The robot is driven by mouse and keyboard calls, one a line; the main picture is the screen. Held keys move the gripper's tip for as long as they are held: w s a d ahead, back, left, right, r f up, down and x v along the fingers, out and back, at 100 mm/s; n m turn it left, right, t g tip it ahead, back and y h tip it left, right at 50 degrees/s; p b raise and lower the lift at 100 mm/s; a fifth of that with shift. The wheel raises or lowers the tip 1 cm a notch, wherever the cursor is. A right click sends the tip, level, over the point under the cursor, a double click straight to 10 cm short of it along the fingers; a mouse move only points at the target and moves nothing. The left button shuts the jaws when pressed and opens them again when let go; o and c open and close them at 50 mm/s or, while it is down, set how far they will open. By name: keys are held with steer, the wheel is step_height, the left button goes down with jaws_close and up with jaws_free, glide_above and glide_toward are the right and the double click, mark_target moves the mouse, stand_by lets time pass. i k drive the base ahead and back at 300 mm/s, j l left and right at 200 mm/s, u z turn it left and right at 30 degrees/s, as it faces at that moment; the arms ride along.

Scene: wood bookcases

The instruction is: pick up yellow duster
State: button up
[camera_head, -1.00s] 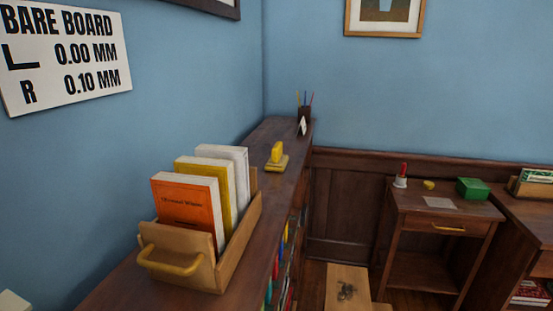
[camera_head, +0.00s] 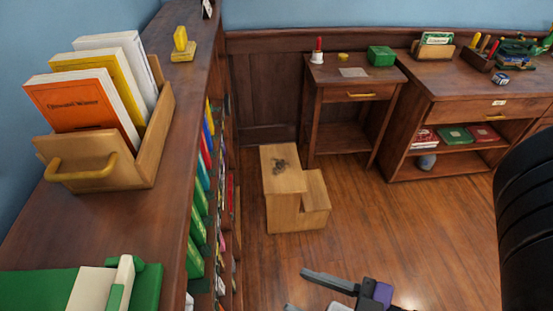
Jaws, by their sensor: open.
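A yellow upright block on a flat yellow base (camera_head: 182,45) stands on top of the long bookcase (camera_head: 185,100), near its far end. A small low yellow item (camera_head: 343,57) lies on the small side table at the back. Both are small in view, and I cannot tell for sure which is the duster. My gripper (camera_head: 297,289) shows at the bottom, over the floor, its two grey fingers pointing left and spread apart with nothing between them. It is far from both yellow items. The lower finger is partly cut off by the frame edge.
A wooden book holder (camera_head: 165,120) and a green and white item (camera_head: 62,288) stand on the bookcase. A wooden step stool (camera_head: 285,215) is on the floor. The side table (camera_head: 335,82) and a desk (camera_head: 450,85) stand behind.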

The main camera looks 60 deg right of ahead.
mark_target(184, 50)
steer(key=i+l, duration=0.1)
steer(key=l, duration=0.25)
steer(key=i+l, duration=0.15)
steer(key=l, duration=0.2)
steer(key=i+l, duration=0.1)
steer(key=l, duration=0.25)
steer(key=i+l, duration=0.15)
steer(key=l, duration=0.25)
steer(key=i+l, duration=0.1)
steer(key=l, duration=0.25)
